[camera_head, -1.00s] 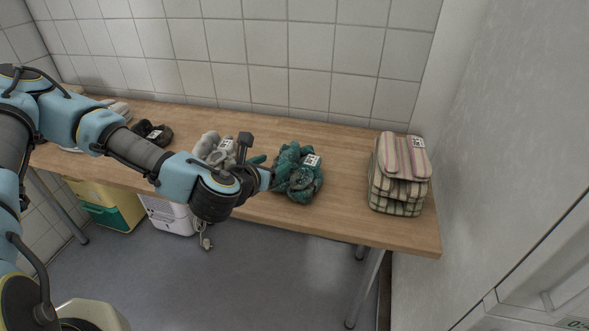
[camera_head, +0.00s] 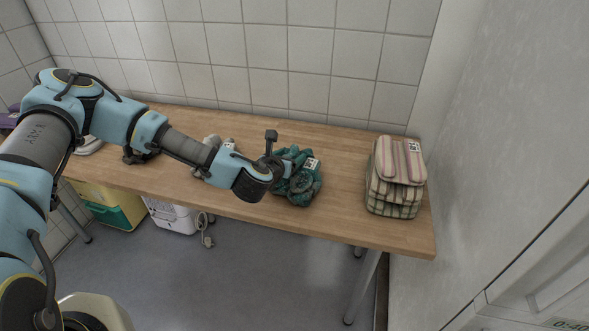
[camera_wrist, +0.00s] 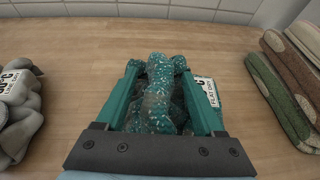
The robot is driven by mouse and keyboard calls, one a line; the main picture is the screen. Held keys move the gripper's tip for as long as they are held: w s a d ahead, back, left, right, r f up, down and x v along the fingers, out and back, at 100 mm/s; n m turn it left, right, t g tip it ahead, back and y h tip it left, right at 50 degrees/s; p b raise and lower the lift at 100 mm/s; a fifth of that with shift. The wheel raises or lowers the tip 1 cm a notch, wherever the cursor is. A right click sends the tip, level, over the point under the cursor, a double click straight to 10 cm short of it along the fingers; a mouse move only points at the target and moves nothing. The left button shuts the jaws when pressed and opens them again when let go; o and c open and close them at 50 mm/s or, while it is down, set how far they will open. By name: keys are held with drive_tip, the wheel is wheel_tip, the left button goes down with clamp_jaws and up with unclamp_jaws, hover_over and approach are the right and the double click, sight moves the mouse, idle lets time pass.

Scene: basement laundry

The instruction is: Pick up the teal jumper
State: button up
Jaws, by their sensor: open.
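The teal jumper (camera_head: 303,184) lies crumpled on the wooden table, with a white printed tag on its right side. In the wrist view the jumper (camera_wrist: 158,88) shows between the two teal fingers of my gripper (camera_wrist: 165,88), with its tag at the right finger. The fingers are apart, one on each side of the jumper. I cannot tell whether they touch it. In the head view my gripper (camera_head: 290,170) is at the jumper's left side and hides part of it.
A stack of folded striped cloths (camera_head: 396,178) stands at the table's right end. A grey garment (camera_wrist: 18,104) lies left of the jumper, and a dark one (camera_head: 138,154) farther left. The table (camera_head: 350,215) is bare between jumper and stack. A tiled wall stands behind.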

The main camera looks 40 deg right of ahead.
drive_tip(key=shift+c, duration=0.3)
clamp_jaws()
idle(0.3)
